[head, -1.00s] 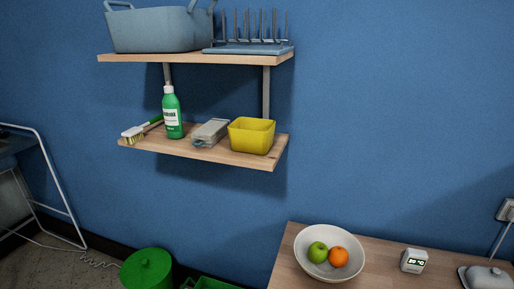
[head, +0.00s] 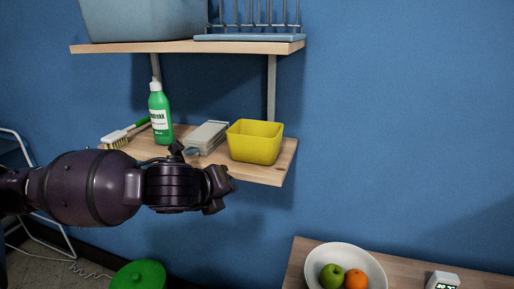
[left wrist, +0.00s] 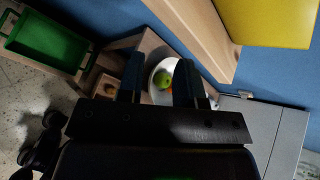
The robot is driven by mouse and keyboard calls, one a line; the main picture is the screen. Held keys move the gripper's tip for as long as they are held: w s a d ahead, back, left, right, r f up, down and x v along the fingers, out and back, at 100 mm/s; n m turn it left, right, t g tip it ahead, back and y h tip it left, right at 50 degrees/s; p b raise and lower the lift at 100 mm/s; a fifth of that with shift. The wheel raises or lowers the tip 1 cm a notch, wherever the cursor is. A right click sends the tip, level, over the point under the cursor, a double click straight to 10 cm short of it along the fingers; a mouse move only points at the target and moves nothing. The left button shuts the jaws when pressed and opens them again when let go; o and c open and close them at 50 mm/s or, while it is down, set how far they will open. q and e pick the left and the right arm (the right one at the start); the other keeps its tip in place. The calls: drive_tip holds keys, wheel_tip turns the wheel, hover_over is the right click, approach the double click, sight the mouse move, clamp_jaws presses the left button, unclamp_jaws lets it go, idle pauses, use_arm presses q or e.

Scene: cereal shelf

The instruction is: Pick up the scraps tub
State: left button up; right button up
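A yellow open-topped tub (head: 255,143), the likely scraps tub, stands upright at the right end of the lower wall shelf (head: 262,174). It also fills the top right corner of the left wrist view (left wrist: 268,22). My left gripper (head: 222,188) is in front of the shelf, a little below and left of the tub, apart from it. In the left wrist view its two fingers (left wrist: 158,80) are spread with nothing held between them. My right gripper is in neither view.
A grey box (head: 207,136), a green bottle (head: 160,118) and a brush (head: 115,139) share the lower shelf. An upper shelf (head: 180,46) overhangs it. Below right, a white bowl (head: 345,258) with fruit sits on a table.

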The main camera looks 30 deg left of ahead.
sight(231, 127)
use_arm(q)
drive_tip(key=w+a+r+m+t+y, duration=0.25)
drive_tip(key=r+m, duration=0.35)
drive_tip(key=r, duration=0.8)
drive_tip(key=shift+h, duration=0.35)
drive_tip(key=b+x, duration=0.1)
drive_tip(key=x, duration=0.1)
drive_tip(key=a+x, duration=0.1)
drive_tip(key=x, duration=0.2)
drive_tip(key=shift+f+b, duration=0.25)
drive_tip(key=shift+b, duration=0.15)
drive_tip(key=b+x, duration=0.1)
drive_tip(key=x, duration=0.3)
drive_tip(key=shift+w+f, duration=0.1)
drive_tip(key=shift+f, duration=0.2)
drive_tip(key=shift+w+a, duration=0.1)
drive_tip(key=shift+w, duration=0.1)
drive_tip(key=shift+r, duration=0.1)
clamp_jaws()
